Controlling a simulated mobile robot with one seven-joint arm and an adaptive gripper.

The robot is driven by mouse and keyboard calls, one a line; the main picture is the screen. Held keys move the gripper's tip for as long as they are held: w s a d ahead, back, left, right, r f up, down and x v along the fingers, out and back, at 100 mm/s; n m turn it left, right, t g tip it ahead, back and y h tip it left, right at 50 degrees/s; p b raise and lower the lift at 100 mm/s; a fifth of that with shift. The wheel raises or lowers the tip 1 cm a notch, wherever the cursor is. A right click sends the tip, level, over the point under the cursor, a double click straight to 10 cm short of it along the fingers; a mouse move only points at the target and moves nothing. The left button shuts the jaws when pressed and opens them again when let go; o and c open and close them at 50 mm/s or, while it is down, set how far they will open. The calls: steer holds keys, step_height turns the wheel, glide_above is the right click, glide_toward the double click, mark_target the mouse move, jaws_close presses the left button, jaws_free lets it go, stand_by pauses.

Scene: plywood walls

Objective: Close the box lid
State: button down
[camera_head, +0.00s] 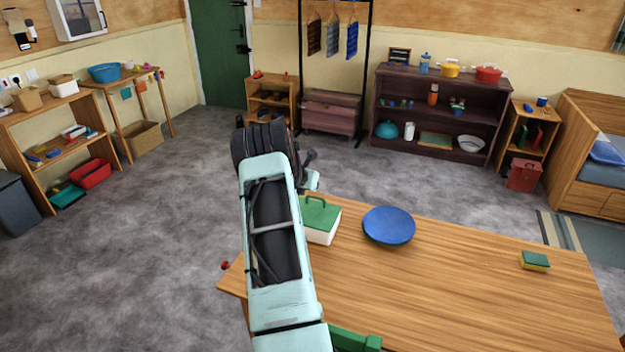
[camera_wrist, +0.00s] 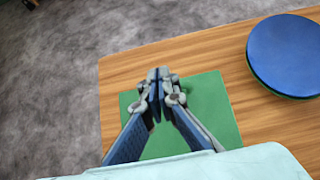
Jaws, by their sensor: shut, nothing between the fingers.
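The box (camera_head: 323,236) is white with a green lid (camera_head: 322,217) and stands at the table's far left edge. A green handle shows on the lid. The lid lies over the box top in the head view; I cannot tell whether a small gap is left. In the wrist view the green lid (camera_wrist: 212,108) spreads flat below my fingers. My gripper (camera_wrist: 158,76) is shut and empty above the lid; I cannot tell whether it touches it. My arm hides the gripper and the box's left side in the head view.
The box is on a wooden table (camera_head: 450,270). A round blue lid-like disc (camera_head: 388,225) lies right of the box and also shows in the wrist view (camera_wrist: 288,55). A green and yellow sponge (camera_head: 534,261) lies farther right. A green chair back (camera_head: 354,340) is at the near edge.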

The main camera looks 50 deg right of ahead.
mark_target(317, 202)
steer(key=shift+w+d+f+g+y+p, duration=0.2)
steer(key=shift+d+f+y, duration=0.1)
steer(key=shift+d, duration=0.15)
steer(key=shift+w+d+f+g+y+p, duration=0.1)
steer(key=shift+d+f+y+p, duration=0.05)
steer(key=shift+d+f+y, duration=0.2)
steer(key=shift+d+f+y+b, duration=0.35)
steer(key=shift+f+b, duration=0.1)
steer(key=shift+d+f+b, duration=0.35)
steer(key=shift+f+b, duration=0.2)
steer(key=shift+w+d, duration=0.1)
steer(key=shift+r, duration=0.1)
steer(key=shift+a+r, duration=0.4)
steer(key=shift+r, duration=0.15)
steer(key=v, duration=1)
steer(key=shift+r, duration=0.25)
